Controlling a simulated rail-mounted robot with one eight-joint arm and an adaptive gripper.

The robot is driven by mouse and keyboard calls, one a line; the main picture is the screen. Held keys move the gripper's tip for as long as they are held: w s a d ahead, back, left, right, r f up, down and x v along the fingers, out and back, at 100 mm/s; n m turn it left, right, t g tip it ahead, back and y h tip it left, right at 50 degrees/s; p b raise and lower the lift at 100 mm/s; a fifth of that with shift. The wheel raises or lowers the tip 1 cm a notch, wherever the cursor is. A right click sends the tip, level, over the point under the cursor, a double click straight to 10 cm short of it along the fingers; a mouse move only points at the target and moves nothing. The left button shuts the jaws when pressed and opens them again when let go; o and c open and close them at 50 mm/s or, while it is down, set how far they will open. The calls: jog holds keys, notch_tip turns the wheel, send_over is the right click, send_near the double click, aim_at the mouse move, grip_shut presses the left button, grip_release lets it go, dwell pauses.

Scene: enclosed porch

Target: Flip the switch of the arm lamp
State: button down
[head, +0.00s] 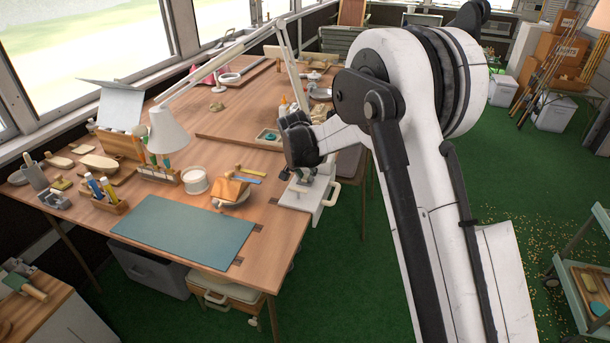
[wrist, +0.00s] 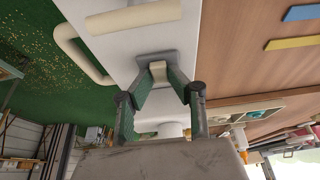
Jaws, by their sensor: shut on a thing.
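The arm lamp has a white shade (head: 168,130) over the left part of the table and a long jointed cream arm (head: 205,70) rising behind it. A white box-like body (head: 300,196) sits at the table's right edge; it also fills the middle of the wrist view (wrist: 115,50). On it is a grey plate (wrist: 143,59) with a small cream switch (wrist: 158,72). My gripper (wrist: 160,79) has its green-padded fingertips closed on the switch from both sides. In the head view my gripper (head: 306,176) is low over the white body, partly hidden by my wrist.
The wooden table (head: 275,228) holds a teal mat (head: 190,232), a white round container (head: 195,181) and several tools. A cream loop handle (head: 332,194) sticks out from the white body. Green floor (head: 350,270) lies open to the right of the table.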

jog(key=shift+w+d+g+y, duration=0.1)
jog(key=shift+w+g+y, duration=0.1)
jog(key=shift+g, duration=0.35)
jog(key=shift+w+d+g+y, duration=0.1)
jog(key=shift+g+y, duration=0.1)
jog(key=shift+g, duration=0.35)
jog(key=shift+a+g, duration=0.1)
jog(key=shift+g, duration=0.2)
jog(key=c, duration=1.6)
grip_release()
jog(key=shift+c, duration=0.2)
notch_tip(320, 180, up, 12)
jog(key=s, duration=0.1)
jog(key=shift+s+a, duration=0.3)
jog(key=shift+s, duration=0.05)
